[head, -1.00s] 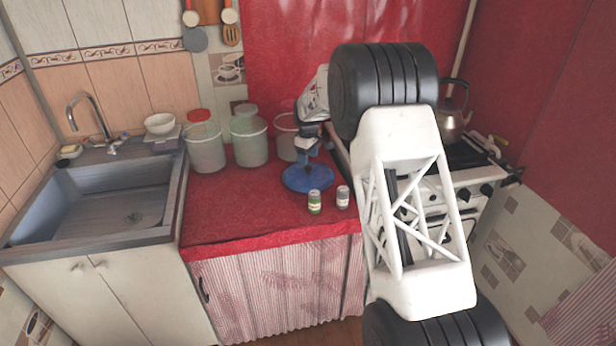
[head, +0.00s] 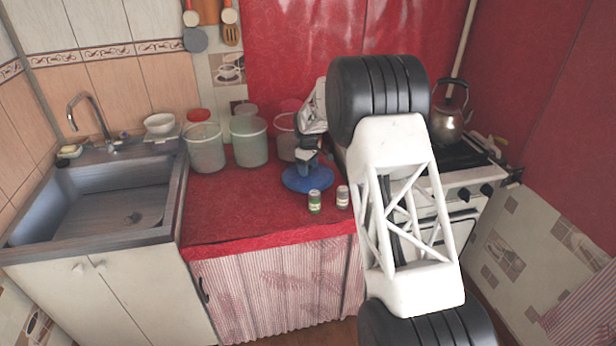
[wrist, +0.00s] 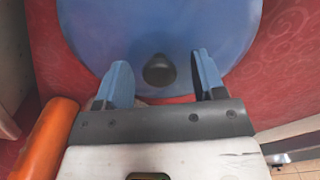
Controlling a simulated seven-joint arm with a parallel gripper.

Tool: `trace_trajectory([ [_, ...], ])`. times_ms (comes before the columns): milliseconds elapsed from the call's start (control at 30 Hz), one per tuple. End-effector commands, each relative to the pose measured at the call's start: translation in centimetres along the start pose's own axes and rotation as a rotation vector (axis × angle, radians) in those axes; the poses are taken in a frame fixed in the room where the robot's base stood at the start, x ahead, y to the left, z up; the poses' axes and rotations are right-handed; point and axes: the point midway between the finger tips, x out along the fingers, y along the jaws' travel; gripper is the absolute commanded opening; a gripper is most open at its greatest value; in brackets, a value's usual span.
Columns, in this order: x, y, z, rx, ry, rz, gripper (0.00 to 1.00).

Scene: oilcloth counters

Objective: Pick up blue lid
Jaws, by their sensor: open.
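The blue lid (head: 300,181) lies flat on the red counter (head: 250,215), near its right side by the stove. In the wrist view the lid (wrist: 160,30) fills the upper middle, and its dark round knob (wrist: 159,70) shows between my fingers. My gripper (head: 308,165) is directly over the lid, pointing down. In the wrist view my gripper (wrist: 155,75) is open, with one blue finger on each side of the knob. Nothing is held. I cannot tell whether the fingertips touch the lid.
Two small jars, one green (head: 314,202) and one white-topped (head: 342,197), stand just in front of the lid. Large canisters (head: 249,141) stand behind and to the left. The stove (head: 460,180) is at right, the sink (head: 110,205) at left. The counter's front left is clear.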

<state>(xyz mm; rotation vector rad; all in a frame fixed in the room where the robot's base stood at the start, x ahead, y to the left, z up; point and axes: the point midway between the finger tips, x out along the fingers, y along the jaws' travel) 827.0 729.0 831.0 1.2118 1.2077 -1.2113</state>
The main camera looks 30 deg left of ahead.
Motion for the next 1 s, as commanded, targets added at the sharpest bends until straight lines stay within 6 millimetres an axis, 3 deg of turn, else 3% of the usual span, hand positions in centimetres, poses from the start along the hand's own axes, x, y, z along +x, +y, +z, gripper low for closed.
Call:
trace_trajectory([
  [167, 0.0, 0.0, 0.0, 0.0, 0.0, 0.0, 0.62],
  [533, 0.01, 0.0, 0.0, 0.0, 0.0, 0.0, 0.07],
  [1000, -0.7, 0.03, -0.02, 0.0, 0.001, 0.001, 0.06],
])
